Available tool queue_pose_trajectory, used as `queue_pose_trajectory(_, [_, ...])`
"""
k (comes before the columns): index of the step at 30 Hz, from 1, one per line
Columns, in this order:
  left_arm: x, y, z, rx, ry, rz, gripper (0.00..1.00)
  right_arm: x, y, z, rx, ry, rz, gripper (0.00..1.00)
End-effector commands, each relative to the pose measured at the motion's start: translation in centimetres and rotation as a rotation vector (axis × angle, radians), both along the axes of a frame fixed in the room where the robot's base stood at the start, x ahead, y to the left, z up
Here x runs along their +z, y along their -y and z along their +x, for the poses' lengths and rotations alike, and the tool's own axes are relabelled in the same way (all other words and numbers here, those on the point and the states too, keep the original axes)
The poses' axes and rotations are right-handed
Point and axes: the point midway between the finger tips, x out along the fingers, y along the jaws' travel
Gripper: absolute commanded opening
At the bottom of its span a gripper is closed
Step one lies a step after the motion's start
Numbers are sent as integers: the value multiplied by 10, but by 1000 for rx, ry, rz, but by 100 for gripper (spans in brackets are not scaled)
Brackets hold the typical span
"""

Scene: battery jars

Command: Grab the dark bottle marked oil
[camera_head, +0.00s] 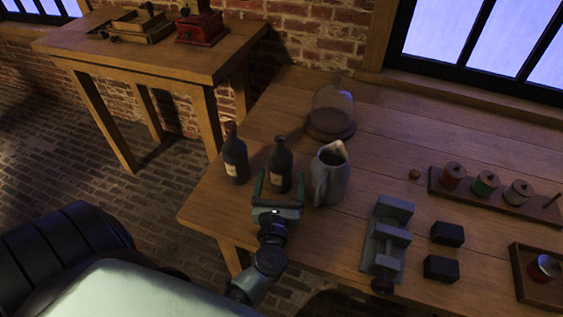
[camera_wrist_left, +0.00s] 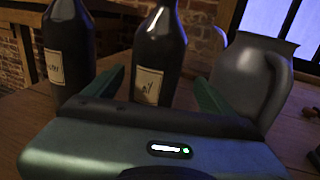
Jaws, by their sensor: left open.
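Two dark bottles with pale labels stand upright on the wooden table (camera_head: 217,213). The middle bottle (camera_head: 281,160) stands beside a grey jug; in the left wrist view (camera_wrist_left: 160,50) its short label seems to read "oil", though blurred. The other bottle (camera_head: 235,157) stands to its left, and its label in the left wrist view (camera_wrist_left: 68,50) is hard to read. My left gripper (camera_head: 281,177) is open at the table's near edge, facing the middle bottle. Its fingers show left and right of that bottle; I cannot tell how far they reach around it. My right gripper is not in view.
The grey jug (camera_head: 331,177) stands close to the right of the middle bottle. A glass dome (camera_head: 333,105) stands behind. A grey vise-like tool (camera_head: 387,240), dark blocks (camera_head: 447,234) and a spool rack (camera_head: 484,196) lie to the right.

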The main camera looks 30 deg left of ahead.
Motion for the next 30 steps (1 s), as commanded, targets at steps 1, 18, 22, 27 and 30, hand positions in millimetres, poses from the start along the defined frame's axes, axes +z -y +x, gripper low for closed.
queue_pose_trajectory(1, [2, -3, 6, 0, 3, 1, 85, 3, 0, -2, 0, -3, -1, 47])
queue_pose_trajectory(18, [-2, -39, 61, -1, 0, 1, 85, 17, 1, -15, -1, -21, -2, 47])
queue_pose_trajectory(22, [-3, -39, 61, -1, 1, 0, 85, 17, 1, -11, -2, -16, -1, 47])
queue_pose_trajectory(27, [-3, -39, 61, -1, 0, 1, 60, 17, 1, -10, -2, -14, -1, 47])
queue_pose_trajectory(30, [-3, -39, 61, -1, 1, 0, 32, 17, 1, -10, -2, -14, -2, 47])
